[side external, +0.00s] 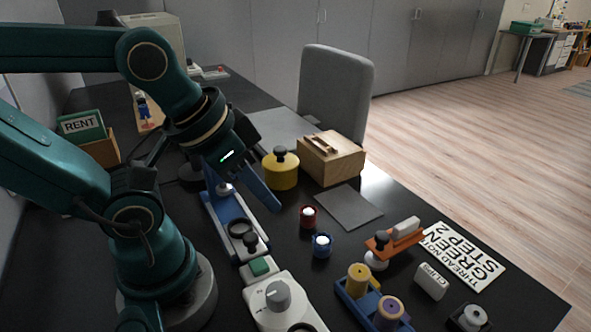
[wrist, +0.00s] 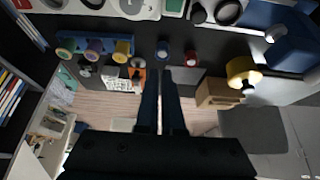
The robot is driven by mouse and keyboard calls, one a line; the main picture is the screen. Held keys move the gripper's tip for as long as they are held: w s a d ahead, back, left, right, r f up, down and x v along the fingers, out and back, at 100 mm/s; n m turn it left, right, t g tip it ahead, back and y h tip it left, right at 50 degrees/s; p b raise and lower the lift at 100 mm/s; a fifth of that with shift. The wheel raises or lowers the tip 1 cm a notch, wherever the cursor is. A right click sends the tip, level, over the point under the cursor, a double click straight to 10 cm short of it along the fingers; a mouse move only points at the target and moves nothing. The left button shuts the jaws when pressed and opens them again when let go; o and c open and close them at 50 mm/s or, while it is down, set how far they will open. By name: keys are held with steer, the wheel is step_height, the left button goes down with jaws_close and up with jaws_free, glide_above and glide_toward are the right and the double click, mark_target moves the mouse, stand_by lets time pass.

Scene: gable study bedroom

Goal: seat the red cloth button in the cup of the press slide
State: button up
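The red cloth button (side external: 308,217) sits on the dark desk, a small red round piece with a pale top. It also shows in the wrist view (wrist: 190,58), just beyond my fingertips and to their right. The press slide (side external: 228,215) is a long blue rail with a dark round cup (side external: 240,228) near its front end; the wrist view shows a dark ring (wrist: 229,12) at the top. My gripper (side external: 274,206) is above the desk, left of the red button and apart from it. Its fingers (wrist: 162,70) lie close together with nothing between them.
A blue button (side external: 321,245) stands close in front of the red one. A grey mat (side external: 348,208), wooden box (side external: 331,158) and yellow pot (side external: 281,170) lie behind. A spool rack (side external: 357,301), orange stand (side external: 394,239) and white press body (side external: 283,300) are in front.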

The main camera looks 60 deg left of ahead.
steer(key=o, duration=1)
steer(key=m+g, duration=0.1)
steer(key=g, duration=0.4)
glide_above(308, 214)
steer(key=f, duration=0.9)
steer(key=shift+w+d, duration=0.1)
steer(key=shift+w, duration=0.1)
steer(key=shift+s+f+g, duration=0.1)
steer(key=shift+f+g, duration=0.2)
steer(key=shift+f, duration=2.5)
